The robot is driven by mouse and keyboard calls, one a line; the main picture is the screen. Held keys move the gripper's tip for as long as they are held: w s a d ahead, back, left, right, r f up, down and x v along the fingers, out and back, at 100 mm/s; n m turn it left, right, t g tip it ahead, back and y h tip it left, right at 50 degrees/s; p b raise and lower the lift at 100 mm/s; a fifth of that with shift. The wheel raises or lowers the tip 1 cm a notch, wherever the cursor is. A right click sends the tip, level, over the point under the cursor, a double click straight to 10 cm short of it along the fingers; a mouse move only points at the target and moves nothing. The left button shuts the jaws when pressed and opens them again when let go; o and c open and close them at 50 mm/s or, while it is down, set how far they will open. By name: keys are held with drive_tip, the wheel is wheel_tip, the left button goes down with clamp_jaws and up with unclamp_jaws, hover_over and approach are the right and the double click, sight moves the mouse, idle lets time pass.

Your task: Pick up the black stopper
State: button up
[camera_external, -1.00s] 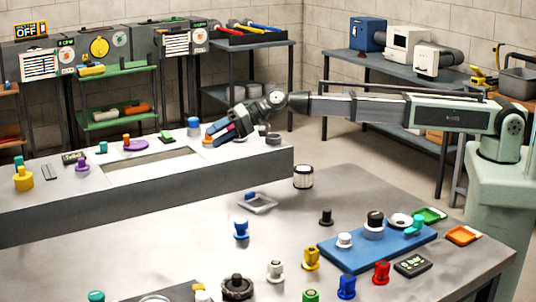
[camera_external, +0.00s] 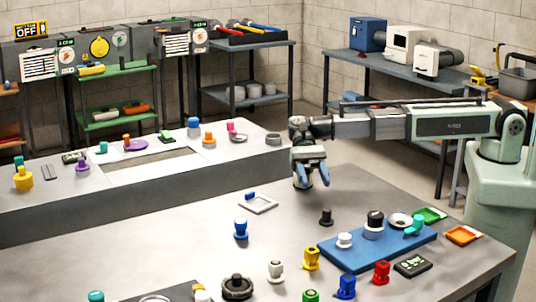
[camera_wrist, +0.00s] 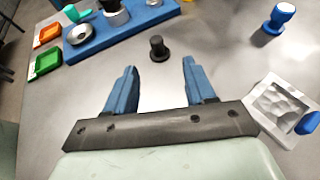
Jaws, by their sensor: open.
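A small black stopper (camera_external: 326,217) stands upright on the grey table, left of the blue board (camera_external: 355,262). In the wrist view the black stopper (camera_wrist: 158,49) lies just beyond my fingertips, centred between them and touching neither. My gripper (camera_external: 312,180) hangs above and behind the stopper with its blue fingers pointing down. In the wrist view the fingers (camera_wrist: 159,66) are apart, with nothing between them. Another black-topped piece (camera_external: 375,218) sits in a grey holder on the blue board.
A blue stopper (camera_external: 240,229) stands to the left, near a grey square tray (camera_external: 262,206). Yellow (camera_external: 311,258), white (camera_external: 275,270), red (camera_external: 381,272) and blue (camera_external: 346,287) stoppers stand nearer the front. The table around the black stopper is clear.

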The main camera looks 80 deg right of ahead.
sight(328, 223)
drive_tip(key=x, duration=1.3)
drive_tip(key=shift+s+a, duration=0.25)
drive_tip(key=shift+s, duration=0.25)
clamp_jaws()
